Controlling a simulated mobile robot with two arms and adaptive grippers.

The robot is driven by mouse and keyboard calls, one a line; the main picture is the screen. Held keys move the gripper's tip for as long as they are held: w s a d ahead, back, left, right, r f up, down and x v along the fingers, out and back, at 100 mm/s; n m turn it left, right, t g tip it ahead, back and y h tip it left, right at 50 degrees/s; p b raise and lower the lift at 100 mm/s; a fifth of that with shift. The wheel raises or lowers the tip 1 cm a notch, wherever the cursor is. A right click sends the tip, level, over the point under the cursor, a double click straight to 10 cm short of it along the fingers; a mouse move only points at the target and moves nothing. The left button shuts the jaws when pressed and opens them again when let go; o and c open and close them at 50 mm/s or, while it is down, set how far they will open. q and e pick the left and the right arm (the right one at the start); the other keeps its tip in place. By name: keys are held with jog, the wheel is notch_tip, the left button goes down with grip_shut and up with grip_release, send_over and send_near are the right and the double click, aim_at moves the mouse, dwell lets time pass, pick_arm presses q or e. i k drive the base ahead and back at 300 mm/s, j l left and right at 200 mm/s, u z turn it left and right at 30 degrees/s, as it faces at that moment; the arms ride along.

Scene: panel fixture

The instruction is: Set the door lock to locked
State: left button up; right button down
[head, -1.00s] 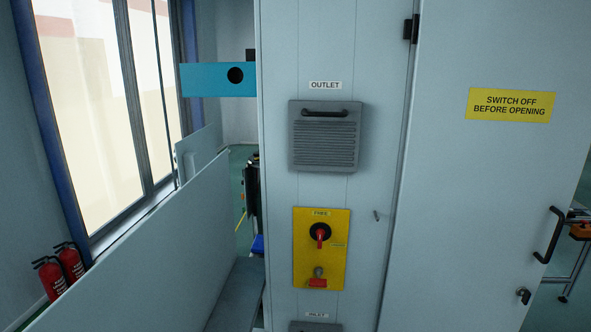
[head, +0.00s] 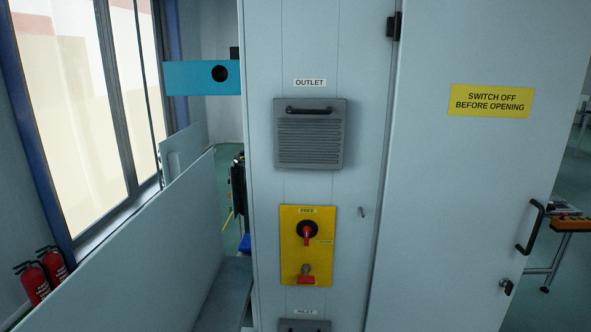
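The cabinet door (head: 470,170) fills the right side of the head view and looks shut. Its black bar handle (head: 531,227) is near the right edge. The door lock (head: 507,286) sits below the handle as a small dark fitting; its set position is too small to tell. On the cabinet's narrow side panel is a yellow plate (head: 291,270) with a red and black rotary switch (head: 306,234), its red handle pointing down. A red tag or padlock-like part (head: 306,279) sits below it. Neither of my grippers is in view.
An outlet vent (head: 309,134) with a black handle and an inlet vent (head: 303,325) are on the side panel. A small hook (head: 361,211) sticks out beside the yellow plate. A low grey partition (head: 130,250) and fire extinguishers (head: 42,272) stand left. An orange-topped bench (head: 568,226) stands right.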

aim_at(506, 283)
jog(key=z, duration=1.4)
